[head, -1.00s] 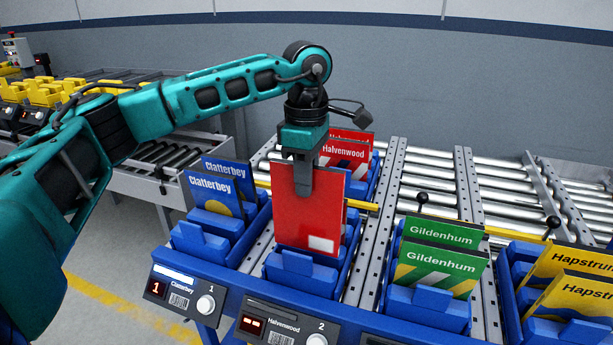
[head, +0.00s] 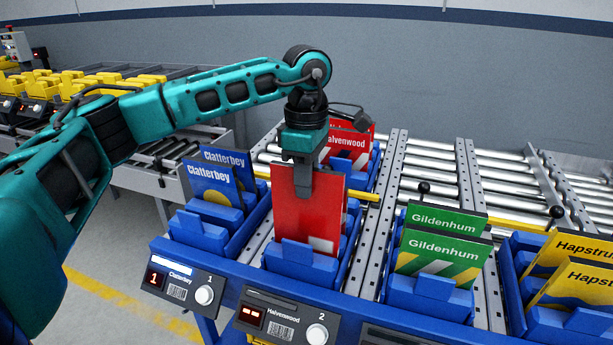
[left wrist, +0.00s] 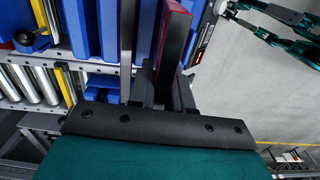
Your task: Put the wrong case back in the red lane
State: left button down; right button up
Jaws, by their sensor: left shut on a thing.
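A plain red case (head: 322,212) with a white patch near its lower edge stands almost upright in the front blue holder (head: 298,264) of lane 2, labelled Halvenwood. My left gripper (head: 303,188) comes down from above and is shut on the top of this case. The holder's front hides the case's bottom edge. Behind it stand red Halvenwood cases (head: 350,138). My right gripper is not seen.
Blue Clatterbey cases (head: 212,182) stand in the lane to the left. Green Gildenhum cases (head: 440,252) and yellow Hapstrum cases (head: 575,285) stand to the right. Black-knobbed levers (head: 423,188) rise between lanes. Bare rollers (head: 445,160) lie behind Gildenhum.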

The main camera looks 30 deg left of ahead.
aim_at(306, 204)
pick_arm(q)
jog(key=shift+f+b, duration=1.6)
jog(key=shift+f, duration=1.05)
jog(key=c, duration=1)
grip_release()
jog(key=shift+o, duration=0.4)
jog(key=o, duration=0.4)
jog(key=shift+c, duration=0.2)
